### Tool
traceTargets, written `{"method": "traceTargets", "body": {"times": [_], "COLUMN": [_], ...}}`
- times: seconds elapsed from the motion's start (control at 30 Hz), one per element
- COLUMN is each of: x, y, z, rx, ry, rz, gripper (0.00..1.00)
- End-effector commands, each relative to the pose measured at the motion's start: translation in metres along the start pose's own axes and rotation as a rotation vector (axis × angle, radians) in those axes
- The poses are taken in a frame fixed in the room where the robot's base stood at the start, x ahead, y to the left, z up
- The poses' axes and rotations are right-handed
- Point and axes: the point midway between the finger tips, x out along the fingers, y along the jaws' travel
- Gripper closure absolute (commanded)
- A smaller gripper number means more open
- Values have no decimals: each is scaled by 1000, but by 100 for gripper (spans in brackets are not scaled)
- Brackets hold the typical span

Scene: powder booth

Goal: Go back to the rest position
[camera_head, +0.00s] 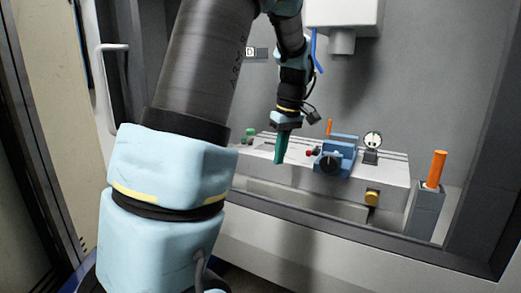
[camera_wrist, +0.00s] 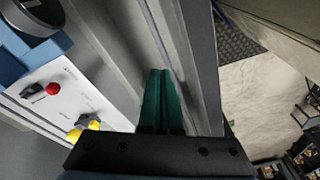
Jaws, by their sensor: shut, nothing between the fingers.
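My gripper (camera_head: 280,150) has green fingers and points down in front of the machine table in the head view. The fingers lie together, with nothing between them. In the wrist view the gripper (camera_wrist: 164,80) shows the two green fingers side by side, over grey rails or edges of the machine. No object is held.
An orange cylinder (camera_head: 437,168) stands in a grey holder (camera_head: 425,212) at right. A spindle head (camera_head: 342,40) hangs above. A red button (camera_wrist: 53,89) shows in the wrist view.

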Motion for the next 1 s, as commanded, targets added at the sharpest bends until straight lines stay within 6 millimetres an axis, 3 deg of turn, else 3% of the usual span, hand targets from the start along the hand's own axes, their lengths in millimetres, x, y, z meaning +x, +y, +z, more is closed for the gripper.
{"method": "traceTargets", "body": {"times": [0.2,0.4,0.6,1.0], "x": [45,72,82,82], "y": [-91,-156,-181,-182], "z": [21,58,76,77], "rx": [292,552,669,680], "ry": [-53,-26,-2,-1], "rz": [88,150,164,164], "gripper": [100,100,100,100]}}
